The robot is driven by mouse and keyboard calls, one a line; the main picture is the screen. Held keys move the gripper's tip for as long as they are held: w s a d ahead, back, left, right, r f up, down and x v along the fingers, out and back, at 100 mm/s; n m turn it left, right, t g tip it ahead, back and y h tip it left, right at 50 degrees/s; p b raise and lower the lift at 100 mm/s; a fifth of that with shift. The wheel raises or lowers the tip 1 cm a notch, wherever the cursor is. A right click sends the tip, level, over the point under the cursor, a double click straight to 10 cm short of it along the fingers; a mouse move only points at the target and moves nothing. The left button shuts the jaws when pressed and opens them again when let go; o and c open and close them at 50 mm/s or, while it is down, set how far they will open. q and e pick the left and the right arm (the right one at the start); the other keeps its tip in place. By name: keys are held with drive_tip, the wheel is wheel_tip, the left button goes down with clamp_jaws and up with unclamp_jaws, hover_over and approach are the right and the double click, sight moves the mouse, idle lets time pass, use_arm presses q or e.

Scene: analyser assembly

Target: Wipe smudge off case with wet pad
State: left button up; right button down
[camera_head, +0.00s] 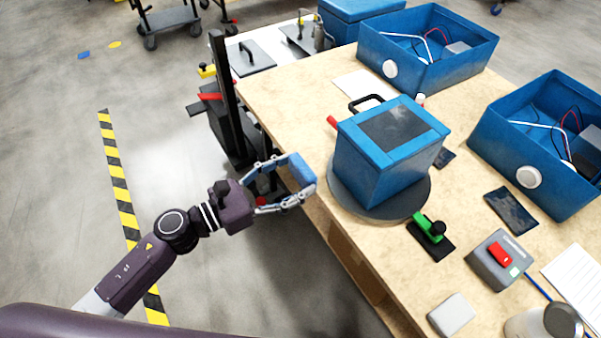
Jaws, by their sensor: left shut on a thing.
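The blue closed case (375,165) stands on a round grey turntable (345,200) near the table's left edge. It has a dark panel on top and a black handle behind it. I cannot make out a smudge on the faces that show. My left gripper (298,186) is just left of the case, by the table edge and apart from the case. It is shut on a small blue pad (302,168) with a pale edge, which I take for the wet pad. Its wetness cannot be seen. My right gripper is not in view.
Two open blue cases (440,70) (550,145) with wires stand at the back and right. A green clamp (430,227), a grey box with a red switch (500,260) and a pale block (452,314) lie in front. A black post (222,85) stands left of the table.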

sight(308, 165)
use_arm(q)
drive_tip(key=shift+a, duration=0.15)
idle(0.4)
drive_tip(key=shift+w+d+r, duration=0.1)
drive_tip(key=shift+d+r, duration=0.05)
drive_tip(key=shift+d, duration=0.05)
drive_tip(key=x, duration=0.2)
drive_tip(key=r+p+x, duration=0.1)
drive_tip(key=x, duration=0.1)
drive_tip(key=shift+d, duration=0.15)
drive_tip(key=shift+p+x, duration=0.35)
drive_tip(key=shift+x, duration=0.55)
drive_tip(key=shift+w+d+r, duration=0.1)
drive_tip(key=shift+w, duration=0.05)
drive_tip(key=shift+x, duration=1)
